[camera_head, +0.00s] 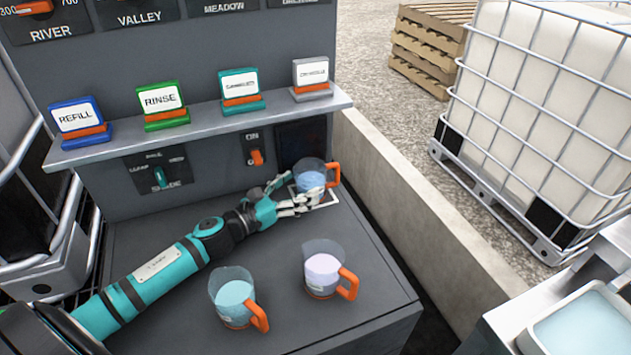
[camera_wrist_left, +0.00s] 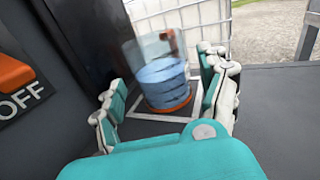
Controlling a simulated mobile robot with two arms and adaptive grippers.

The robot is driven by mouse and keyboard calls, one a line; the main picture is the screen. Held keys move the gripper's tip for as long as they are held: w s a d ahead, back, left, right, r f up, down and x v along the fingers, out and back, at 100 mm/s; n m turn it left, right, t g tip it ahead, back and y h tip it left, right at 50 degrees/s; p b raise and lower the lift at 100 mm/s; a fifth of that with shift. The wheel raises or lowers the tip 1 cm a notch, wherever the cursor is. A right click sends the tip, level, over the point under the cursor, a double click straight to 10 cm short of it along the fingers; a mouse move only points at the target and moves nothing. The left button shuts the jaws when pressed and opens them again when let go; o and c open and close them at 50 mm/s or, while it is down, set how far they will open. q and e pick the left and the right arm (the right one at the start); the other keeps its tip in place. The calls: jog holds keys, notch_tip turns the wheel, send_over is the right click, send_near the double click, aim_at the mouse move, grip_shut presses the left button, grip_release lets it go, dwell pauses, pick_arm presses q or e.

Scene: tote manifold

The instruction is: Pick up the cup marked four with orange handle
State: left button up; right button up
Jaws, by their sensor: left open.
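Three clear cups with orange handles stand on the grey bench. The back cup (camera_head: 311,176) holds blue liquid and stands in a white-outlined square at the bench's back right. My left gripper (camera_head: 302,198) is open at this cup's near side. In the left wrist view the cup (camera_wrist_left: 160,75) stands upright between the spread fingers, which do not appear to close on it. The front left cup (camera_head: 234,296) holds pale blue liquid. The front right cup (camera_head: 322,270) holds pale lilac liquid. I cannot read a number on any cup. My right gripper is not in view.
A shelf (camera_head: 205,122) above the bench carries several small signs, including REFILL (camera_head: 78,119) and RINSE (camera_head: 162,103). An orange switch (camera_head: 257,157) is on the panel behind. A concrete kerb (camera_head: 420,225) runs along the right. A tray of liquid (camera_head: 580,330) is at lower right.

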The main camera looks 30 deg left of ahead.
aim_at(321, 172)
pick_arm(q)
jog(key=p+x, duration=0.1)
jog(key=x, duration=0.4)
jog(key=shift+w, duration=0.15)
jog(key=shift+c, duration=0.4)
jog(key=c, duration=0.9)
jog(key=shift+c, duration=0.6)
jog(key=shift+r, duration=0.2)
